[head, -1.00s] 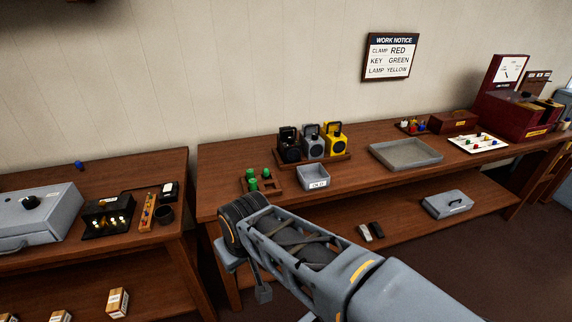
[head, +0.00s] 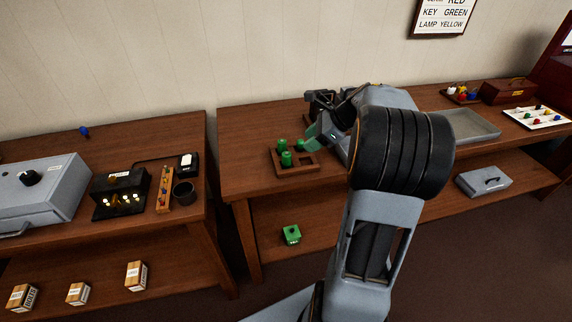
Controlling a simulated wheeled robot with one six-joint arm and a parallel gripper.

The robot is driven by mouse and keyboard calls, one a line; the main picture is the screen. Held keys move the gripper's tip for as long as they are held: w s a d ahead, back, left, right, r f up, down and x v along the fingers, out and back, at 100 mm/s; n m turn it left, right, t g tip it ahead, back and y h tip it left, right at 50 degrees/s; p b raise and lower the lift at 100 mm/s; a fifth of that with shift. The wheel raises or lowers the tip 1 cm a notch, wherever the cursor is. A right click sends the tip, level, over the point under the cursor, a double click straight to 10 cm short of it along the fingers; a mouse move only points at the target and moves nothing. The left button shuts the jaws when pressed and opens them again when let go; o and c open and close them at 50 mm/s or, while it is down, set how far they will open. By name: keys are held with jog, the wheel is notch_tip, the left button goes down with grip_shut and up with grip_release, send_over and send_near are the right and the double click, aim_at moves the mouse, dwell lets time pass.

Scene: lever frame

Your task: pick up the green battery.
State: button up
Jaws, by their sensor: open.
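Several-slotted wooden tray (head: 309,169) sits near the left end of the long workbench. Three green cylinders stand in it: one at the back left (head: 280,145), one at the front (head: 286,160) and one at the right (head: 300,146). A green box with dark marks on its front (head: 291,235) sits on the lower shelf. The pictures do not settle which green thing is the battery. My gripper (head: 317,136) is open, just above and right of the tray, close to the right cylinder and seemingly not touching it. Its fingers are partly hidden behind my arm.
A black lantern (head: 321,101) stands behind my gripper; my arm hides things to its right. A grey tray (head: 473,126) lies further right. A gap separates the tables.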

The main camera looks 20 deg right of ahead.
aim_at(288, 153)
jog(key=shift+m, duration=0.6)
jog(key=x, duration=0.4)
jog(key=w+d+x, duration=0.1)
jog(key=x, duration=0.2)
jog(key=shift+f+b, duration=0.2)
jog(key=shift+b, duration=0.1)
jog(key=shift+x, duration=3.1)
jog(key=shift+w+a+r, duration=0.1)
jog(key=shift+w+r, duration=0.05)
jog(key=shift+c, duration=0.4)
jog(key=c, duration=0.6)
